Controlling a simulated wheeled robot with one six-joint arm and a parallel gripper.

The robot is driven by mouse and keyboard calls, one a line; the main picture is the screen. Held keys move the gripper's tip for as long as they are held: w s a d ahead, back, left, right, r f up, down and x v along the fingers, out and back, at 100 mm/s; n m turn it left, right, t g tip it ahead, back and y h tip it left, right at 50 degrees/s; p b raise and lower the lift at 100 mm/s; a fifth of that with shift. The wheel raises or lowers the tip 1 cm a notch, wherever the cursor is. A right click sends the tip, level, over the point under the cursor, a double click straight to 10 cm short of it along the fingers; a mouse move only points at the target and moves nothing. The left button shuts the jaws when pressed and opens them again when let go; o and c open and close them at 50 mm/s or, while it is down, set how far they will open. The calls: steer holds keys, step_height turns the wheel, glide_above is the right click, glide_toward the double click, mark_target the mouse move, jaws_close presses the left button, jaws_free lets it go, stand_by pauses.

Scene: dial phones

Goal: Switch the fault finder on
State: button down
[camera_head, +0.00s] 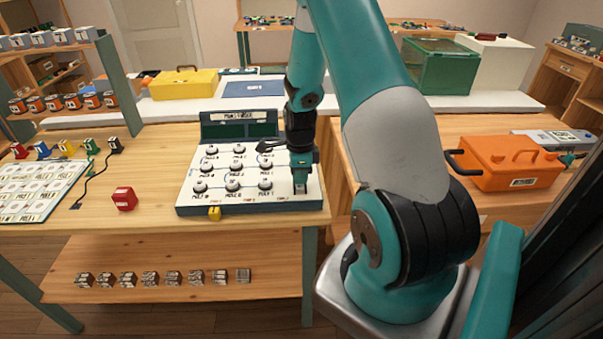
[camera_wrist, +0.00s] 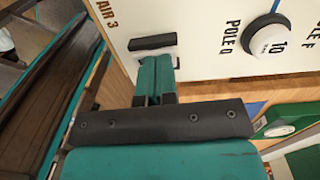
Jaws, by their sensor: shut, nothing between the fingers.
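The fault finder (camera_head: 225,203) is a white sloped panel with rows of round knobs and a raised dark green display (camera_head: 238,131) at its back. Its face also shows in the wrist view (camera_wrist: 205,40), with a white-capped knob (camera_wrist: 267,38) marked 10 beside "POLE O". A small black bar-shaped part (camera_wrist: 152,42) sits on the panel near the "AIR 3" lettering. My gripper (camera_head: 301,187) points down at the panel's right front corner. In the wrist view my shut, empty fingers (camera_wrist: 155,72) end just beside the black part; I cannot tell whether they touch it.
A yellow tag (camera_head: 214,213) is at the panel's front edge. An orange toolbox (camera_head: 510,163) stands on the right bench. A yellow case (camera_head: 184,85) stands behind.

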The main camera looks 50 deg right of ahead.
steer(key=shift+s+a+r, duration=0.2)
steer(key=shift+s+a, duration=0.1)
steer(key=r+p, duration=0.4)
steer(key=shift+w+d+r, duration=0.3)
steer(key=shift+r, duration=0.05)
step_height(320, 180, up, 9)
steer(key=w+d+b, duration=0.1)
steer(key=b, duration=0.1)
steer(key=shift+d, duration=0.2)
steer(key=shift+w, duration=0.1)
